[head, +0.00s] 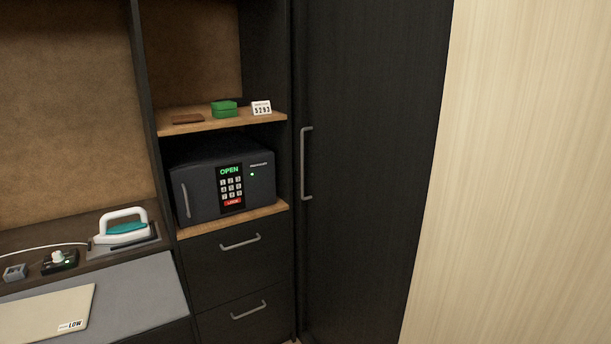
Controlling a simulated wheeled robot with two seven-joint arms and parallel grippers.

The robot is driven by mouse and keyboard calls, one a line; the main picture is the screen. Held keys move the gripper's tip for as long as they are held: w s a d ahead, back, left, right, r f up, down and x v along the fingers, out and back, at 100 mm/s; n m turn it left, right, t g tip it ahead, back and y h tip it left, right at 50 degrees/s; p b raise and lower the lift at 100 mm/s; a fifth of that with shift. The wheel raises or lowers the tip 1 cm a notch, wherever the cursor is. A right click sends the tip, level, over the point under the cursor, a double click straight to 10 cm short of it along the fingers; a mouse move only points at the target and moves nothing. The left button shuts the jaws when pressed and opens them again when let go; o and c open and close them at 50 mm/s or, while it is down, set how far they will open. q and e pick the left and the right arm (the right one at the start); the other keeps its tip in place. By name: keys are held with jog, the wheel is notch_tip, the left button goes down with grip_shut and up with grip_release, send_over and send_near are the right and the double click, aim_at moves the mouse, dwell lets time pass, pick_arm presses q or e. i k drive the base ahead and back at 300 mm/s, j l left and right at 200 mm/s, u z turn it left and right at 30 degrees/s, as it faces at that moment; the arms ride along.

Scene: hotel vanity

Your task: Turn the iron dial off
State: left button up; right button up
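A white and teal iron (123,230) rests on a dark stand on the vanity top at the left. A white cord runs from it to the left. A small black unit with a white knob on top, which looks like the iron dial (58,258), sits to the left of the iron. A small green mark shows on the unit; the dial's setting is too small to read. Neither of my grippers is in view.
A small grey block (14,272) sits left of the dial. A beige board marked LOW (45,312) lies on a grey mat (140,290) in front. A safe (205,190) reading OPEN stands in the cabinet to the right, below a shelf (205,125) with small items.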

aim_at(57, 256)
jog(key=u, duration=1.45)
